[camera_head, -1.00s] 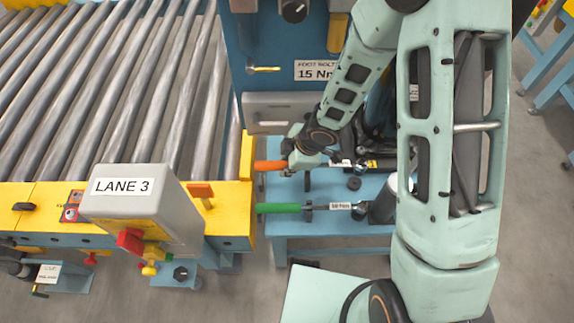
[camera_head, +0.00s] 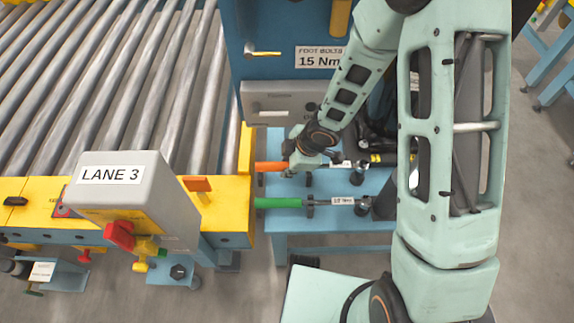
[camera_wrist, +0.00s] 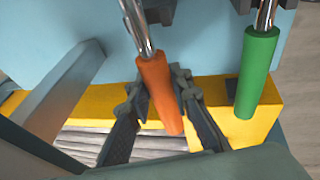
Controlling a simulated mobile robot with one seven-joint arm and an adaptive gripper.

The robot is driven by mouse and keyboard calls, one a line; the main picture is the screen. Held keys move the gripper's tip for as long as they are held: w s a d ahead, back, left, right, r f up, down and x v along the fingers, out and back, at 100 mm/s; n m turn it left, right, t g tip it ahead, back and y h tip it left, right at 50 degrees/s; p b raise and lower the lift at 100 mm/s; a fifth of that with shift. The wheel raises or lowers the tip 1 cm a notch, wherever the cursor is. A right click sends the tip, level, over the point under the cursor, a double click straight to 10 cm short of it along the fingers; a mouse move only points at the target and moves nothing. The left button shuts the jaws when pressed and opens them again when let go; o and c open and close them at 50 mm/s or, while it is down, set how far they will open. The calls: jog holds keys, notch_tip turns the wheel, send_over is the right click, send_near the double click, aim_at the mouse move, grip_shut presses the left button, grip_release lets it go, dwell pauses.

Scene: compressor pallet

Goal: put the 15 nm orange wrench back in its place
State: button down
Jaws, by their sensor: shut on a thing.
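The orange-handled wrench (camera_head: 270,166) lies nearly level over the blue bench, its handle pointing left. My gripper (camera_head: 303,160) is shut on it near the inner end of the handle. In the wrist view the orange handle (camera_wrist: 160,88) sits between my two dark fingers (camera_wrist: 158,82), its shiny shaft running up the picture. A green-handled wrench (camera_head: 278,203) lies in front of it, roughly parallel; it also shows in the wrist view (camera_wrist: 257,75). Dark holder posts (camera_head: 357,178) stand near the orange wrench's shaft. Whether the wrench touches them I cannot tell.
A blue panel with a "FOOT BOLTS 15 Nm" sign (camera_head: 320,57) rises behind the blue bench (camera_head: 300,230). A roller conveyor (camera_head: 110,70) with a yellow edge is at left, with a grey LANE 3 box (camera_head: 135,190). More dark tools crowd the bench's back right.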

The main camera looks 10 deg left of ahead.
jog(key=shift+f+b, duration=1.05)
jog(key=shift+f, duration=0.05)
jog(key=c, duration=1.7)
grip_release()
jog(key=shift+o, duration=0.2)
jog(key=v, duration=1.2)
jog(key=shift+r, duration=0.1)
